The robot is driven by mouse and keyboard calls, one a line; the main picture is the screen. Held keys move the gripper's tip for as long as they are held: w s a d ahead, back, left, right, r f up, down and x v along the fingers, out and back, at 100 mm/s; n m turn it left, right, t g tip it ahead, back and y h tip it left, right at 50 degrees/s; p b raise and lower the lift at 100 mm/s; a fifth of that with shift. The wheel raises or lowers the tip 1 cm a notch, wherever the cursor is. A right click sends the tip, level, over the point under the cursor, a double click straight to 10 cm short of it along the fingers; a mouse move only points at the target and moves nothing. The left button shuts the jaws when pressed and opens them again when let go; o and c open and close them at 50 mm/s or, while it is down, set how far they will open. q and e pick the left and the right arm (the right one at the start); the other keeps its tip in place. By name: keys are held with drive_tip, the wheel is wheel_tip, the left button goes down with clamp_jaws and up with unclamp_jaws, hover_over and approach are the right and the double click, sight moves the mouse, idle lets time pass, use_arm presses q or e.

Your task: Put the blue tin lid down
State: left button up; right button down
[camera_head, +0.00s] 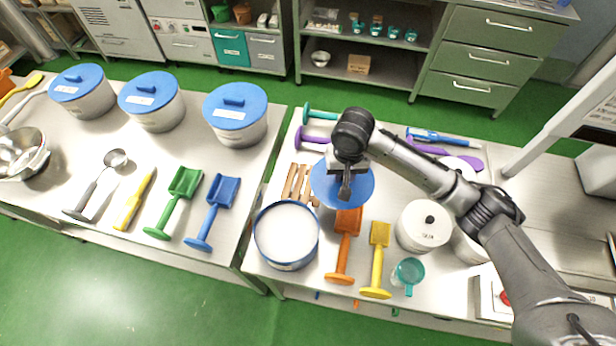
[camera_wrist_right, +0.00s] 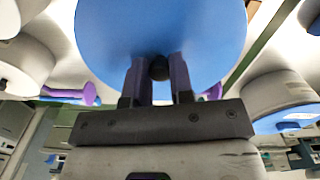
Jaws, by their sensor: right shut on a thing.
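The blue tin lid (camera_head: 325,190) is a round blue disc held in my right gripper (camera_head: 345,190) over the right-hand table. In the right wrist view the lid (camera_wrist_right: 160,35) fills the upper middle, and the right gripper (camera_wrist_right: 158,75) is shut on its dark knob. An open tin (camera_head: 287,236) with a blue wall and white contents stands just below and left of the lid in the head view. How high the lid is above the table is hard to tell. My left gripper is not in view.
A wooden rack (camera_head: 299,184) lies partly under the lid's left edge. An orange scoop (camera_head: 345,245), a yellow scoop (camera_head: 379,255), a white canister (camera_head: 423,226) and a teal cup (camera_head: 408,272) stand close by. Blue-lidded tubs (camera_head: 236,115) stand on the left table.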

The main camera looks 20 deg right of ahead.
drive_tip(key=shift+w+d+f, duration=0.1)
drive_tip(key=shift+w+f, duration=0.15)
drive_tip(key=shift+f, duration=0.1)
drive_tip(key=shift+w+f+b, duration=0.2)
drive_tip(key=shift+w+b, duration=0.1)
drive_tip(key=shift+b, duration=0.05)
drive_tip(key=w+a+f, duration=0.2)
drive_tip(key=w+a+f+b, duration=0.1)
drive_tip(key=w+a+f, duration=0.1)
drive_tip(key=w, duration=0.1)
drive_tip(key=w+a+f+b, duration=0.1)
drive_tip(key=w+a+f, duration=0.1)
drive_tip(key=w+a, duration=0.1)
drive_tip(key=shift+w+f, duration=0.25)
drive_tip(key=shift+f+b, duration=0.45)
drive_tip(key=shift+f, duration=1.65)
drive_tip(key=c, duration=1)
unclamp_jaws()
drive_tip(key=shift+f, duration=0.1)
